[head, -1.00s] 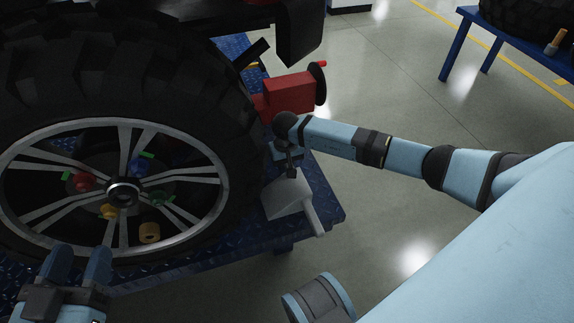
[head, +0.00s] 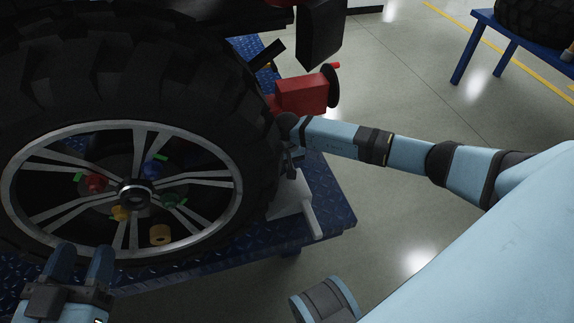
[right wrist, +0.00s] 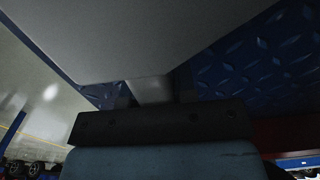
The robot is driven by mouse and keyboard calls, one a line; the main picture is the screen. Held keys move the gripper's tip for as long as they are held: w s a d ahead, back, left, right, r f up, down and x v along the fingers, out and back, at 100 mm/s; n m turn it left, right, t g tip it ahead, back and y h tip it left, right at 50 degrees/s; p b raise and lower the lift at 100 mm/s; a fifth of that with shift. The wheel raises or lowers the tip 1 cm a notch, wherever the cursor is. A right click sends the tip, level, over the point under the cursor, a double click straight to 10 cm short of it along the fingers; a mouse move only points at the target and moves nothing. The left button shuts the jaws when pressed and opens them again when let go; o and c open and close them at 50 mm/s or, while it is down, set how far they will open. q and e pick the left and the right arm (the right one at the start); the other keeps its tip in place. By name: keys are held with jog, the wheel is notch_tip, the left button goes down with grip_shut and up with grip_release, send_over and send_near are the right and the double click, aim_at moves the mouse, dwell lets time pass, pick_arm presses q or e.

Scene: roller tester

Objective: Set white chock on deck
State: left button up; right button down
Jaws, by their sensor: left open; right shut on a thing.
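The white chock (head: 291,199) is at the right side of the big tyre (head: 225,90), over the blue diamond-plate deck (head: 332,205). My right gripper (head: 291,170) is shut on it, with the fingertips mostly hidden. In the right wrist view the chock (right wrist: 150,35) fills the top, with the blue deck (right wrist: 255,60) close beyond it. I cannot tell whether the chock's underside touches the deck. My left gripper (head: 82,262) is open and empty in front of the wheel's lower left.
A red machine part (head: 302,94) with a black disc stands behind my right gripper. A blue table (head: 482,40) with another tyre stands at the back right. Open floor (head: 400,215) lies right of the deck.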

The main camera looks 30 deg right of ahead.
aim_at(299, 164)
jog(key=shift+f+b, duration=0.35)
jog(key=shift+f, duration=0.05)
jog(key=shift+c, duration=1)
grip_release()
jog(key=shift+s+d, duration=0.3)
jog(key=shift+d, duration=0.7)
jog(key=shift+s+d, duration=0.25)
jog(key=shift+d, duration=0.75)
jog(key=shift+a, duration=0.1)
jog(key=shift+a, duration=0.1)
jog(key=shift+w+a+f+b, duration=0.1)
jog(key=shift+w+a+b, duration=0.15)
jog(key=shift+a, duration=0.65)
jog(key=shift+w+a+b, duration=0.1)
jog(key=shift+w+a, duration=0.15)
jog(key=shift+a, duration=0.65)
